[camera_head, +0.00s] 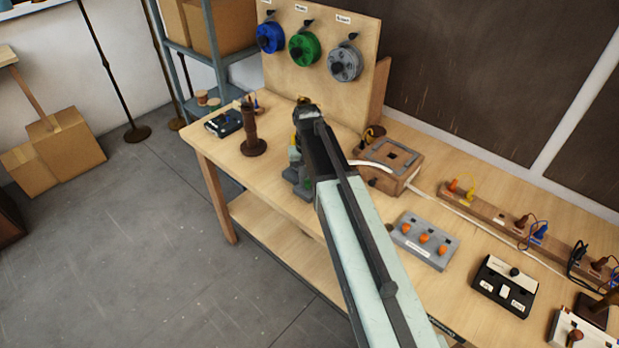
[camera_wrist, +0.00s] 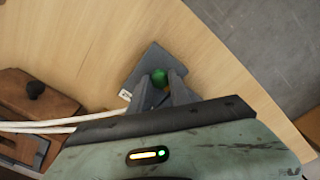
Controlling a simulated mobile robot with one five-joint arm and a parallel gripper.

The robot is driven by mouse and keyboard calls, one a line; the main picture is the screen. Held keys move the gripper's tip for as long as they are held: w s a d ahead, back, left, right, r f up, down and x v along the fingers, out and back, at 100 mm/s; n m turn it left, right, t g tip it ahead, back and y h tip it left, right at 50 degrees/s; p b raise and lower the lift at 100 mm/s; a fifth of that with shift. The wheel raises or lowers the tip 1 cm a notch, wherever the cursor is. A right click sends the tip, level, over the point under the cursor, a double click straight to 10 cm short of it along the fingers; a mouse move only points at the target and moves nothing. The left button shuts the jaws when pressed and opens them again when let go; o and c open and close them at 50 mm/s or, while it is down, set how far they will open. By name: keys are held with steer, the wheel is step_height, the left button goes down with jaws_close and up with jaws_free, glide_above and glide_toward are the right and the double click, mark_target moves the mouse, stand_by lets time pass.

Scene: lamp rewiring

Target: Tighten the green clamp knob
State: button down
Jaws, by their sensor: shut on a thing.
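The green clamp knob (camera_wrist: 159,79) shows in the wrist view between the two fingers of my gripper (camera_wrist: 161,84). My gripper is shut on it, and the fingers hide part of its sides. The knob sits on a grey clamp (camera_wrist: 145,62) with a small white label, on the wooden bench top. In the head view my arm reaches over the bench and hides most of the clamp; a grey-green part of it (camera_head: 296,180) shows left of my gripper (camera_head: 308,182).
A wooden box (camera_head: 398,157) with a dark frame stands right of my arm, and a white cable runs from it. A dark brown post (camera_head: 251,135) stands to the left. Blue, green and grey spools hang on the back board. A grey box with orange knobs (camera_head: 425,240) lies nearer.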

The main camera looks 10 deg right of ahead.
steer(key=m, duration=0.6)
steer(key=shift+w, duration=0.15)
steer(key=m, duration=0.6)
steer(key=shift+d+m, duration=0.1)
steer(key=shift+m, duration=0.2)
steer(key=c, duration=1.2)
jaws_free()
steer(key=shift+f, duration=0.1)
